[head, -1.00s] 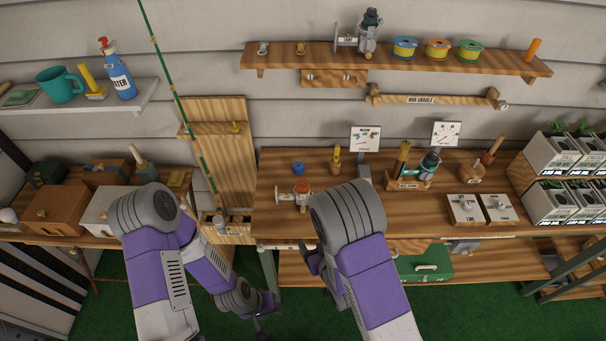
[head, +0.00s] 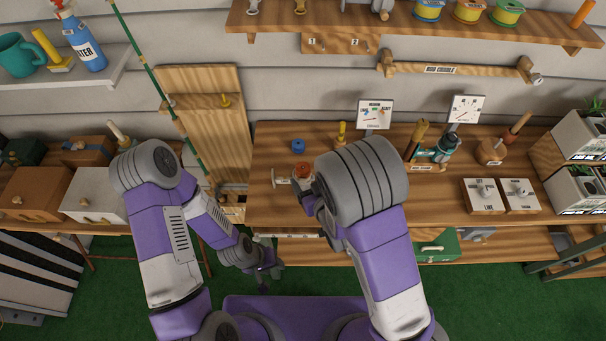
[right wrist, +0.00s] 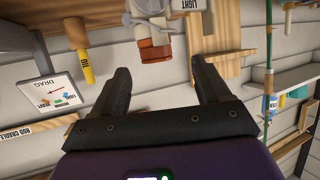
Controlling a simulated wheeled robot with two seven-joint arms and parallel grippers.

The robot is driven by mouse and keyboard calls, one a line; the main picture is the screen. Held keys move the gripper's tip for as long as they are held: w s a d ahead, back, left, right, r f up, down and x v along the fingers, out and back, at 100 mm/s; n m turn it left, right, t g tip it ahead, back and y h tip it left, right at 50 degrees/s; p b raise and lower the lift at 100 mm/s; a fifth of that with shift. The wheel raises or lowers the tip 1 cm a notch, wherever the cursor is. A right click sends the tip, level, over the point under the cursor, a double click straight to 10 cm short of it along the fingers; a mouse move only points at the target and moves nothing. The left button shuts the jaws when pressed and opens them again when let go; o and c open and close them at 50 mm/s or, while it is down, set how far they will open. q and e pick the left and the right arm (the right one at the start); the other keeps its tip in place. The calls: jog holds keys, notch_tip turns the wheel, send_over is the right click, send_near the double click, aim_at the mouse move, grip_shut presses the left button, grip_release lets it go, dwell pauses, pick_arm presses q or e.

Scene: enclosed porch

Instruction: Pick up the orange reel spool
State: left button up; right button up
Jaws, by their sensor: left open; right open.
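A small reel with an orange spool (head: 304,171) and a pale body stands on the workbench, left of the middle; my right arm partly covers it in the head view. In the right wrist view the orange spool (right wrist: 154,46) is just beyond and between my right gripper's (right wrist: 160,68) fingertips, which are open and empty. On the high shelf, an orange-wound spool (head: 469,11) stands between a blue one (head: 429,10) and a green one (head: 507,13). My left gripper (head: 268,272) is open and empty, low in front of the bench.
The workbench (head: 270,208) also holds a blue cap (head: 298,146), a yellow bottle (head: 341,132) and a tool stand (head: 432,153). A tall wooden board (head: 210,130) with a green rod (head: 155,70) stands at left. White planters are at right.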

aim_at(305, 172)
jog(key=shift+w+a+f+b, duration=0.1)
jog(key=shift+w+f+b, duration=0.2)
jog(key=shift+b, duration=2.05)
jog(key=shift+x, duration=2.6)
jog(key=shift+w+r, duration=0.1)
jog(key=shift+r, duration=0.1)
jog(key=c, duration=1)
